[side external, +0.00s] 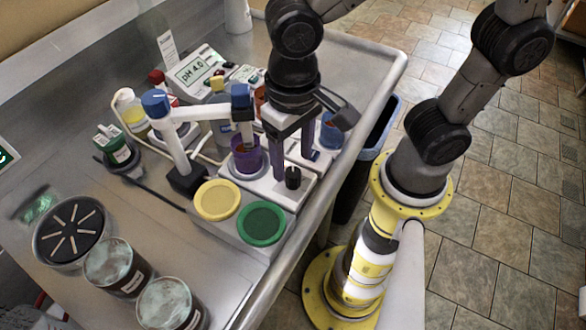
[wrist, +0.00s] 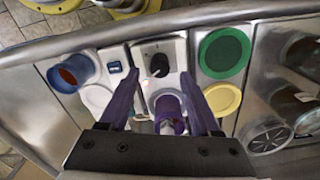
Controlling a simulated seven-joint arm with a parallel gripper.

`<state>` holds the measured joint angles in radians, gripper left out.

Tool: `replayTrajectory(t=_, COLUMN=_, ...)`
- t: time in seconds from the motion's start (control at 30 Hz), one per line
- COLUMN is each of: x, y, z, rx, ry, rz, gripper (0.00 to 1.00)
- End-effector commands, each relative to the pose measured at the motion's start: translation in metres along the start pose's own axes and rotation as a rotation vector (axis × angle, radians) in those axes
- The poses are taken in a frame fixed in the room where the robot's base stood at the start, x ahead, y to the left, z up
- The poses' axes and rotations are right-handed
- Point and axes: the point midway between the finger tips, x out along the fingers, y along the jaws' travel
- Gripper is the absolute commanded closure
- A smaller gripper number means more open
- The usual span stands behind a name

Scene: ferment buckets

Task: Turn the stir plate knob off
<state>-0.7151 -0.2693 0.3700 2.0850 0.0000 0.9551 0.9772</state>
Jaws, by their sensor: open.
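The stir plate (side external: 268,192) is a white box near the front edge of the metal bench. Its knob (side external: 292,178) is a black upright dial on the front part of the plate. The knob also shows in the wrist view (wrist: 159,65), on a dark face with a light pointer mark. A purple cup (side external: 246,158) stands on the plate behind the knob. My gripper (side external: 297,167) points down beside the cup, near the knob. In the wrist view its open purple fingers (wrist: 160,76) spread to either side of the knob and cup. I cannot tell whether a finger touches either.
A yellow disc (side external: 217,199) and a green disc (side external: 261,222) lie left of the knob. A probe stand (side external: 178,150) is close by. Several jars fill the bench's left front.

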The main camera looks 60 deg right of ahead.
Motion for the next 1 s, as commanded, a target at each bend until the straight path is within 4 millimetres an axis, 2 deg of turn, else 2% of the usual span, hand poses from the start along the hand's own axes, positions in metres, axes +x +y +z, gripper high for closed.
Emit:
replayTrajectory(t=0.1, x=0.020, y=0.001, z=0.001, rx=0.000, ry=-0.003, rz=0.005, gripper=0.36)
replayTrajectory(t=0.3, x=0.040, y=0.001, z=0.000, rx=0.000, ry=-0.002, rz=0.003, gripper=0.36)
replayTrajectory(t=0.67, x=0.044, y=0.000, z=0.000, rx=0.000, ry=-0.001, rz=0.001, gripper=0.36)
replayTrajectory(t=1.0, x=0.043, y=0.000, z=0.000, rx=0.000, ry=0.000, rz=0.001, gripper=0.95)
